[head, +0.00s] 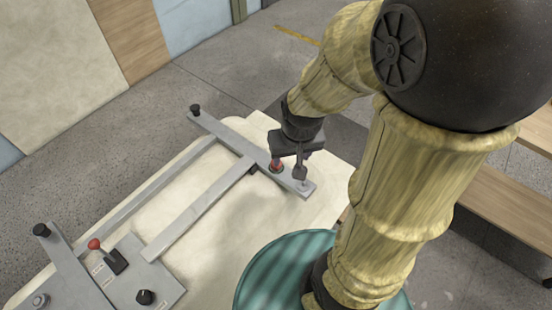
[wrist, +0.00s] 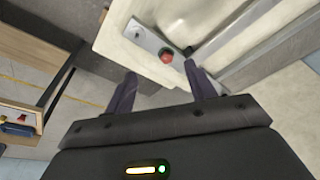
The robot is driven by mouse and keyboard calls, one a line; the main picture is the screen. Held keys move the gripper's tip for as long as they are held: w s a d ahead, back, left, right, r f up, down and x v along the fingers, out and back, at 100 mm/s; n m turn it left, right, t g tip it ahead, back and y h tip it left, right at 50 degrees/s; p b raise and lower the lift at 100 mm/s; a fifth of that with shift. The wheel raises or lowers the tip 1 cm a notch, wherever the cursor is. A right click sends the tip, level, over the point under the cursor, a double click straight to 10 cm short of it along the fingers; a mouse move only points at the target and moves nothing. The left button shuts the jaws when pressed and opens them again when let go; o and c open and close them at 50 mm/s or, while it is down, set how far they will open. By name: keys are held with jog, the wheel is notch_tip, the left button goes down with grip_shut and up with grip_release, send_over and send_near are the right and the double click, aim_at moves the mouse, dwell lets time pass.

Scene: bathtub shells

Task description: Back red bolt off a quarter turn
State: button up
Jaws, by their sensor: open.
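The red bolt (head: 277,168) sits near the right end of a grey metal bar on the pale shell. In the head view my gripper (head: 289,164) hangs over that end of the bar and partly covers the bolt. In the wrist view the red bolt (wrist: 166,57) shows as a round red head in a dark ring, just ahead of the gap between the fingertips. My gripper (wrist: 160,69) is open with nothing between its fingers. Whether a finger touches the bolt cannot be told.
A silver bolt (head: 304,184) stands on the bar close to the red one. A black knob (head: 195,109) is at the bar's far end. A red-tipped lever (head: 94,244) and another black knob (head: 145,297) stand on a plate at lower left. A wooden bench (head: 500,205) is at right.

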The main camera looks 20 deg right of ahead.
jog(key=w+f+m+g+p, duration=0.2)
jog(key=w+m, duration=0.5)
jog(key=w, duration=0.6)
jog(key=shift+w+f+m+g, duration=0.3)
jog(key=shift+w+f+m, duration=0.1)
jog(key=shift+f, duration=0.15)
jog(key=shift+f, duration=0.1)
notch_tip(320, 180, down, 17)
jog(key=p, duration=0.2)
jog(key=shift+f+p, duration=0.1)
jog(key=shift+p, duration=0.3)
jog(key=c, duration=1)
